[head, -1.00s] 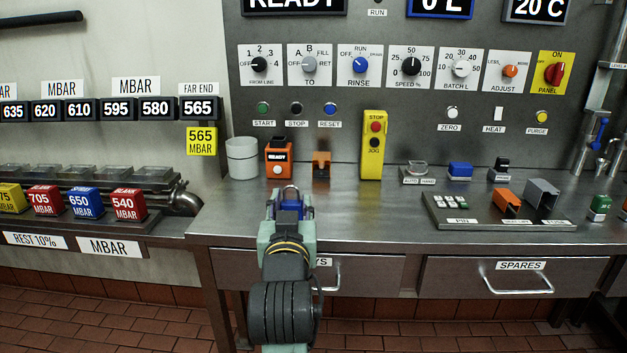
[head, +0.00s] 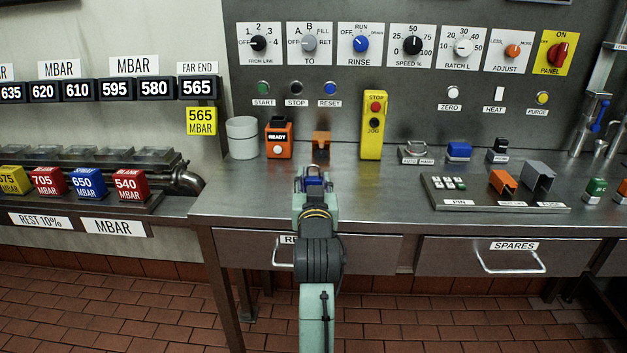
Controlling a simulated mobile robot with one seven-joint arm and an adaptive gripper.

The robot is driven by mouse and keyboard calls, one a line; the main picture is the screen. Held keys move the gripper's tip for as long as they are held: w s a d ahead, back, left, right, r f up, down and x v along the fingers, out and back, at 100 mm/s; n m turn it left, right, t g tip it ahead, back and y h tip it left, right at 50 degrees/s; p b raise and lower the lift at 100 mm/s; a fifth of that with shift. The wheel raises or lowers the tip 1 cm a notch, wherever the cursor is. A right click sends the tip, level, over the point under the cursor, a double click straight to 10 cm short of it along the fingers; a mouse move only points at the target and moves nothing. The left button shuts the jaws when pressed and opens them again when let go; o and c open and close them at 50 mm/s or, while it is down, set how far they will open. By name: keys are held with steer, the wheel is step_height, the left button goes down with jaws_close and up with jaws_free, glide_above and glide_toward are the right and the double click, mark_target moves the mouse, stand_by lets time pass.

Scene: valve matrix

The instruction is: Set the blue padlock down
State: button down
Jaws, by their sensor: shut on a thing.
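The blue padlock (head: 314,181) is between the fingers of my gripper (head: 313,176) in the head view, with a bit of its shackle showing above the blue body. My gripper is shut on it. The gripper and padlock appear over the steel bench top (head: 380,200), near its front edge. Much of the padlock is hidden by the fingers, and I cannot tell whether it touches the bench.
Behind my gripper stand an orange READY box (head: 279,138), an orange bracket (head: 321,142), a white cup (head: 242,138) and a yellow STOP pendant (head: 373,125). A dark tray (head: 470,199) with small parts lies to the right. The bench left of my gripper is clear.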

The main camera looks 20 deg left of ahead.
steer(key=shift+f, duration=0.2)
steer(key=c, duration=1.1)
jaws_free()
steer(key=shift+r, duration=0.2)
steer(key=b+v, duration=1.2)
steer(key=b, duration=0.1)
